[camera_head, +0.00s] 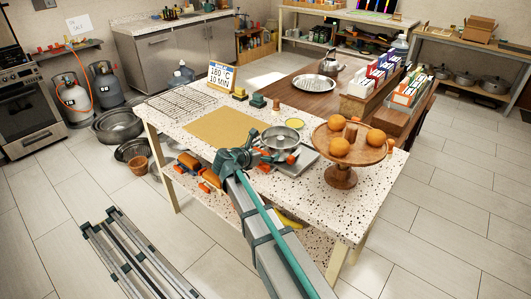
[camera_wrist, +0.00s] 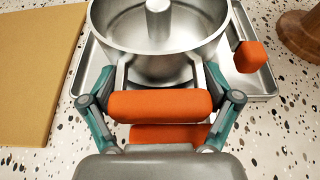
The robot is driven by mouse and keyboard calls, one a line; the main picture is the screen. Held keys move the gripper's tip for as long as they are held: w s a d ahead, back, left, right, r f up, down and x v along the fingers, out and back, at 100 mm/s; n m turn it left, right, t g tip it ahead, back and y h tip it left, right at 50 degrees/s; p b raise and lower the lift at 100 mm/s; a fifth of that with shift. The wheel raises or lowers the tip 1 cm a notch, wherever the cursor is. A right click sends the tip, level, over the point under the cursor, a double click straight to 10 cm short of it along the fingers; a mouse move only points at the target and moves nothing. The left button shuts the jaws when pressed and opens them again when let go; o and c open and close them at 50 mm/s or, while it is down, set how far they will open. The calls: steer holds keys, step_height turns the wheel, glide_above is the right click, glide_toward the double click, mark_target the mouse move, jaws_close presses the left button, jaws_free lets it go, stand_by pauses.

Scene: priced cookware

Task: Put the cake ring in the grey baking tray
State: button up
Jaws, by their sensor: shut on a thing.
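The cake ring (camera_head: 284,140) is a round silver pan with a hollow centre tube, clear in the wrist view (camera_wrist: 158,25). My gripper (camera_head: 257,157) is at its near side, fingers closed about an orange grip (camera_wrist: 160,103) that appears joined to the ring by a pale bracket. A second orange piece (camera_wrist: 165,133) shows closer to the wrist camera. The grey baking tray (camera_wrist: 262,90) is flat and shallow, lying on the speckled table beneath the ring; it also shows in the head view (camera_head: 307,158). Whether the ring touches the tray's floor is hidden.
A wooden cake stand (camera_head: 340,175) with several orange fruits stands close on the right. A tan board (camera_head: 224,126) lies left, with a wire rack (camera_head: 180,103) beyond it. A sign (camera_head: 221,76) stands at the back edge. A bare strip of tabletop separates board and tray.

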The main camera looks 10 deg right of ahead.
steer(key=shift+f, duration=0.1)
steer(key=shift+f, duration=0.1)
steer(key=o, duration=1.1)
steer(key=shift+r, duration=0.3)
steer(key=b+v, duration=0.1)
steer(key=v, duration=1.1)
steer(key=shift+b, duration=0.3)
